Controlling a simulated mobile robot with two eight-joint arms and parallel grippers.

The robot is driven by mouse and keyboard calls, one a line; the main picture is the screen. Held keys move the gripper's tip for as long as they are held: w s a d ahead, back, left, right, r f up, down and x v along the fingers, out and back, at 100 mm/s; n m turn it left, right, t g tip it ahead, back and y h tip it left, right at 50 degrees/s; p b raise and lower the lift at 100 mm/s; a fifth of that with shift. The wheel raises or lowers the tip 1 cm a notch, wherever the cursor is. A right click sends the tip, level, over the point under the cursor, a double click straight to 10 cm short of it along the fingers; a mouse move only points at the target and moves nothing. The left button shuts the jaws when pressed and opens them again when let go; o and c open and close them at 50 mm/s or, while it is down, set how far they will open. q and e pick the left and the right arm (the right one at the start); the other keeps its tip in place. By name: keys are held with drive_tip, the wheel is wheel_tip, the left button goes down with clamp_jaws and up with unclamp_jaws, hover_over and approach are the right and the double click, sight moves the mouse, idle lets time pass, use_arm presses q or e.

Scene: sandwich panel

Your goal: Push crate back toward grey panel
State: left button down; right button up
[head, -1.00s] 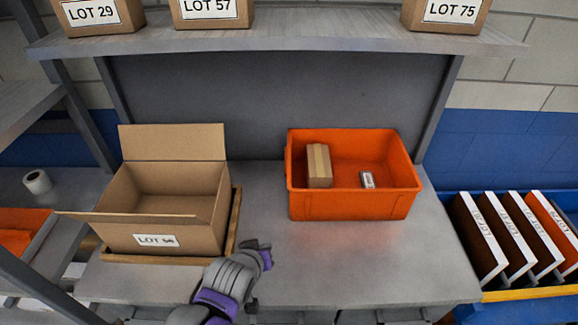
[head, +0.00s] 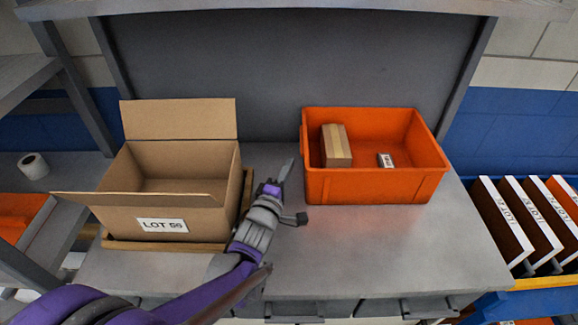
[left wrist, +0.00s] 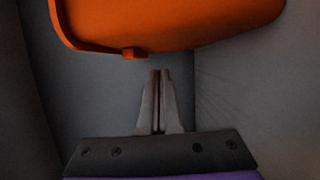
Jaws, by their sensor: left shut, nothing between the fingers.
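The orange crate (head: 375,187) stands upright on the grey worktop, right of centre, in front of the grey panel (head: 300,70). It holds a small brown carton (head: 336,145) and a small white-labelled item (head: 385,160). Its back bottom edge is hidden, so I cannot tell its gap to the panel. My left gripper (head: 286,170) is shut and empty, left of the crate, between it and the cardboard box. In the left wrist view the shut fingertips (left wrist: 160,73) point at the crate (left wrist: 170,25), apparently just short of it. My right gripper is not in view.
An open cardboard box (head: 165,185) labelled LOT 56 stands on a wooden tray (head: 130,243) at the left, close to my left arm. A blue bin (head: 530,300) with several upright labelled folders is at the right. The worktop (head: 400,240) before the crate is clear.

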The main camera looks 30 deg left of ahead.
use_arm(q)
drive_tip(key=w, duration=0.7)
drive_tip(key=shift+w+a, duration=0.3)
drive_tip(key=shift+a, duration=0.1)
